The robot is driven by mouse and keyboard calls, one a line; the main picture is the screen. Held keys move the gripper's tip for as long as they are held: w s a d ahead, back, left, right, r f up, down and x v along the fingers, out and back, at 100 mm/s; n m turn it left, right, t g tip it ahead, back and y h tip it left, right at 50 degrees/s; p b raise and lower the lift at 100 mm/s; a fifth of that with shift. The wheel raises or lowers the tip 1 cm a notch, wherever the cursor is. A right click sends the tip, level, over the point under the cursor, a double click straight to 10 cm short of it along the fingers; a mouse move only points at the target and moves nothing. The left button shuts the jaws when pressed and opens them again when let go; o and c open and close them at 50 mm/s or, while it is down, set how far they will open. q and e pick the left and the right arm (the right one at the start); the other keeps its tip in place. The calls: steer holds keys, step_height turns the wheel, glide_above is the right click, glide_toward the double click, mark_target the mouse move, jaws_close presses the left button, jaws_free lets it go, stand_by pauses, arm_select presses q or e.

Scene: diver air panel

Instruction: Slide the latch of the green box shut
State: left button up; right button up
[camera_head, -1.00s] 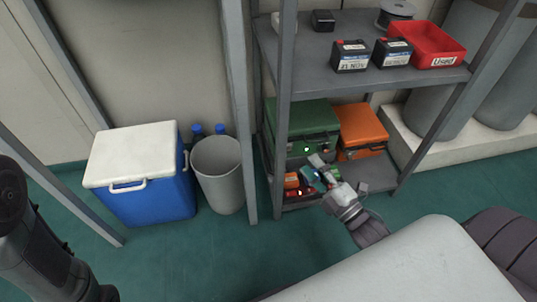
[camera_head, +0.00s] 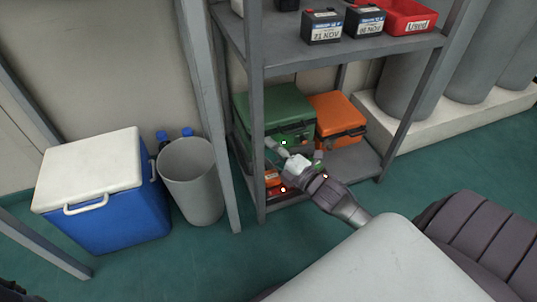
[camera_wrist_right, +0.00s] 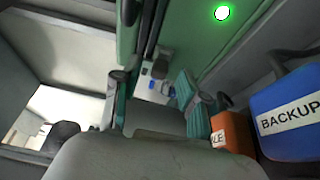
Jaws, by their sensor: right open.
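The green box (camera_head: 278,110) sits on the lower shelf of the grey rack, with its lid down. My right gripper (camera_head: 295,151) is in front of the box, its fingers spread and nothing between them. In the right wrist view the open fingers (camera_wrist_right: 158,95) show with teal pads. A green surface, apparently the box, fills the top (camera_wrist_right: 195,25) of that view with a bright green dot on it. The latch is too small or hidden to make out, so I cannot tell its position or whether the fingers touch it. My left gripper is out of view.
An orange case (camera_head: 338,112) stands right of the green box. Small orange and red items (camera_head: 272,180) lie below it. Rack posts (camera_head: 258,130) stand close to my right arm. A grey bin (camera_head: 192,180) and blue cooler (camera_head: 108,205) are at left. A blue BACKUP-labelled thing (camera_wrist_right: 285,115) shows in the wrist view.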

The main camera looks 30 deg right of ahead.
steer(key=shift+w+a, duration=0.1)
steer(key=shift+w, duration=0.45)
jaws_close()
